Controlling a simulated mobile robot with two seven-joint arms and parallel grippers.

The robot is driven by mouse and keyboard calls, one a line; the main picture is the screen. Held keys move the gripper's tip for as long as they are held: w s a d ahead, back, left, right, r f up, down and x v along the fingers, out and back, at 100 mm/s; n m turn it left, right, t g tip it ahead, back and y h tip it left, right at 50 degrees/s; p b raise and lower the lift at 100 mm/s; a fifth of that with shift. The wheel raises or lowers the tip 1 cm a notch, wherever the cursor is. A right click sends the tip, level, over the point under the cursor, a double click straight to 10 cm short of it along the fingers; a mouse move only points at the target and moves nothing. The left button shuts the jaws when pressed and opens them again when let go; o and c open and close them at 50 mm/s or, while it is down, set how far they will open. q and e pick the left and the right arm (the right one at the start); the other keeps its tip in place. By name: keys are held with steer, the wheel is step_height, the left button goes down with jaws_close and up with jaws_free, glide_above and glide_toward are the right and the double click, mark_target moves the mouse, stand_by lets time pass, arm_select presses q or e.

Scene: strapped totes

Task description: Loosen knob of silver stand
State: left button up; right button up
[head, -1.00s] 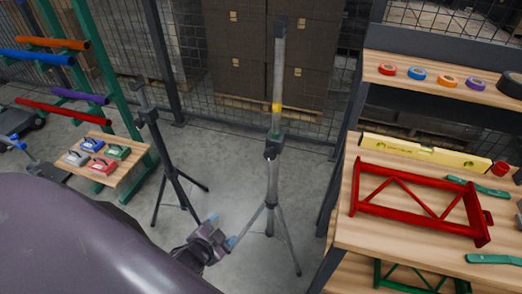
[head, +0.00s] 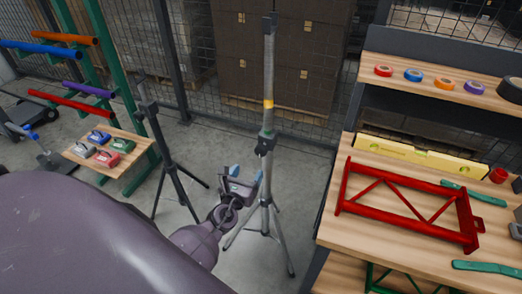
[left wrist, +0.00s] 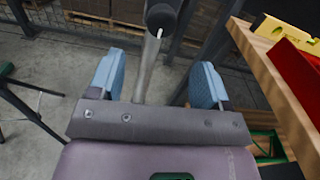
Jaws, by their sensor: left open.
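The silver stand (head: 268,85) stands upright on its tripod legs in the middle of the head view, with a yellow band on its pole. Its dark clamp with the knob (head: 264,144) sits below the band. My left gripper (head: 247,173) is open and empty, just below and left of the clamp. In the left wrist view the silver pole (left wrist: 146,75) shows beyond and between the blue fingertips (left wrist: 158,75). A round black part, seemingly the knob (left wrist: 161,16), is ahead at the top, apart from the fingers. My right gripper is not in view.
A black stand (head: 160,140) is close on the left. On the right is a wooden bench (head: 400,245) with a red frame (head: 405,195) and a yellow level (head: 420,155). A wire fence and stacked boxes (head: 285,60) are behind. Floor around the legs is clear.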

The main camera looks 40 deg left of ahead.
mark_target(260, 152)
arm_select(q)
steer(key=shift+m, duration=0.5)
steer(key=x, duration=1)
steer(key=shift+d+r, duration=0.15)
steer(key=shift+w, duration=0.6)
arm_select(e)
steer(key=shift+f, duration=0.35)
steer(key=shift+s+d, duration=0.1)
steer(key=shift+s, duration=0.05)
arm_select(q)
steer(key=c, duration=0.9)
steer(key=shift+b, duration=0.3)
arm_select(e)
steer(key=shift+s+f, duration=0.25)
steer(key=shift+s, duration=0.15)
